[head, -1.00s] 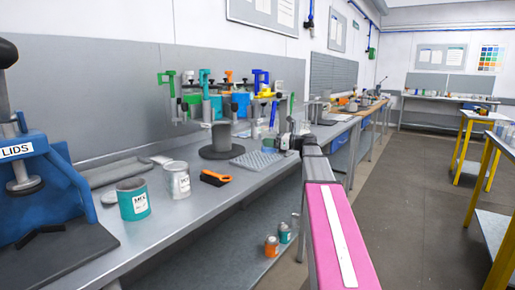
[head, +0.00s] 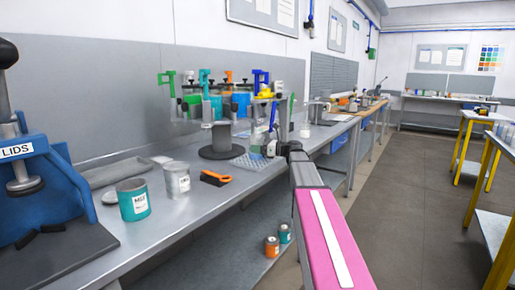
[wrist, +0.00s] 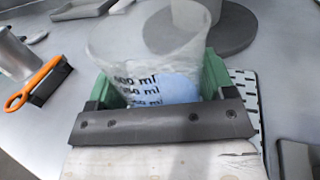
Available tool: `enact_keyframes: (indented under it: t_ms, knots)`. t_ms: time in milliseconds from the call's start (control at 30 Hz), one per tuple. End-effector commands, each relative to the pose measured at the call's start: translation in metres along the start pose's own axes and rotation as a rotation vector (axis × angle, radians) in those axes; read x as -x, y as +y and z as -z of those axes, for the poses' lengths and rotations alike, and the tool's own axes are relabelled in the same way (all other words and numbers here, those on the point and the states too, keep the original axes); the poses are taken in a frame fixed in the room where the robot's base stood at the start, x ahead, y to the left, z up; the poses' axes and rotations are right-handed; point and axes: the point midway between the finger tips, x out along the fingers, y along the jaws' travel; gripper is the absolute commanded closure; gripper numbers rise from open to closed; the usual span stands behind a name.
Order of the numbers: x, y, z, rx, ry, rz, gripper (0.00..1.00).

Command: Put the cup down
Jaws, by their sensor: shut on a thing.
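A clear plastic measuring cup (wrist: 140,62) with black ml marks fills the middle of the wrist view. My gripper (wrist: 158,84) is shut on it, with a green finger pad on either side. Pale blue shows through its lower part. In the head view the cup (head: 271,147) is small and partly hidden by my gripper (head: 281,149), over or beside a grey patterned mat (head: 246,162). The mat also shows right of the cup in the wrist view (wrist: 245,88). I cannot tell whether the cup's base touches anything.
A dark round base with a grey cylinder (head: 221,137) stands just behind. An orange-handled brush (head: 216,178), a grey can (head: 177,179) and a teal can (head: 133,199) are to the left. Bare bench lies in front of the mat.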

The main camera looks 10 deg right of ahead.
Motion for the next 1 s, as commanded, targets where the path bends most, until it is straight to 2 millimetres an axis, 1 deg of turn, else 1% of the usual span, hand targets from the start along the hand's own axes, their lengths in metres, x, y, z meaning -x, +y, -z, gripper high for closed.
enact_keyframes:
  t_ms: [233,267,300,333,633,667,767,1000]
  knots:
    - [0.000,0.000,0.002,0.000,0.000,0.000,0.54]
    - [0.000,0.000,0.002,0.000,0.000,0.000,0.18]
    - [0.000,0.000,0.002,0.000,0.000,0.000,0.05]
    - [0.000,0.000,0.002,0.000,0.000,0.000,0.00]
    - [0.000,0.000,-0.001,0.001,0.000,0.000,0.00]
    - [0.003,0.000,0.000,0.000,0.001,0.001,0.00]
    - [0.015,0.000,0.000,0.000,0.000,0.002,0.00]
    - [0.063,0.000,0.000,0.000,0.000,0.003,0.00]
